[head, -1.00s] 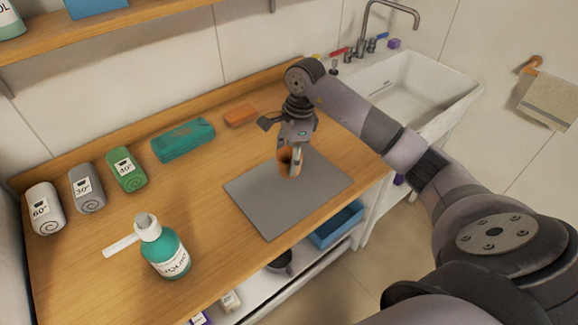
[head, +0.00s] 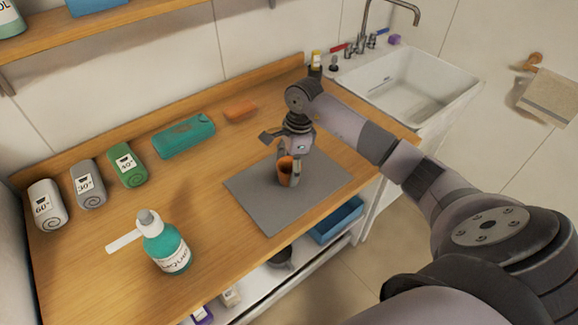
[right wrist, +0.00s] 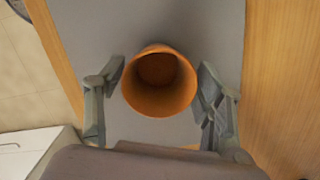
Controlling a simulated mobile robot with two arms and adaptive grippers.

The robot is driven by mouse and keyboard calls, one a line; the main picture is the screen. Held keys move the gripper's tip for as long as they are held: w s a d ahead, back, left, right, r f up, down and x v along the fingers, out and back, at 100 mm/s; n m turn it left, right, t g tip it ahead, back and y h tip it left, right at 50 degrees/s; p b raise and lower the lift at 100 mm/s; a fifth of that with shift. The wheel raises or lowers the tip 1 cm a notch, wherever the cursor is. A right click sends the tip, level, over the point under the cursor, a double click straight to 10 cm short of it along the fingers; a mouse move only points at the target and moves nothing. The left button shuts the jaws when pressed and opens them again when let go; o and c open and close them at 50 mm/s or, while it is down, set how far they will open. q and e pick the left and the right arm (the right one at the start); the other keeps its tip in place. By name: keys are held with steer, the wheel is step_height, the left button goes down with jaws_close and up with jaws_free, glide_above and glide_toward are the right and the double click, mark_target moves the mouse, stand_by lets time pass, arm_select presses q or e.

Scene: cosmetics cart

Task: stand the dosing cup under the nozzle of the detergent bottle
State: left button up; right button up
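The orange dosing cup (head: 286,175) is on the grey mat (head: 265,212), mouth up, to the right of the detergent bottle and apart from it. In the right wrist view I look into the empty cup (right wrist: 160,88). My right gripper (head: 292,160) is at the cup, its fingers (right wrist: 162,72) either side with narrow gaps to the wall, so it looks open. The teal detergent bottle (head: 168,250) stands on the wooden counter at the front left. Its white nozzle (head: 126,241) points left, over bare counter. My left gripper is not in view.
Rolled white (head: 46,205), grey (head: 88,184) and green (head: 127,165) towels lie along the back left. A teal case (head: 184,137) and an orange block (head: 240,111) lie at the back. The counter (head: 215,215) between bottle and mat is clear. A sink (head: 415,92) is right.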

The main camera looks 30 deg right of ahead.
steer(key=shift+o, duration=0.9)
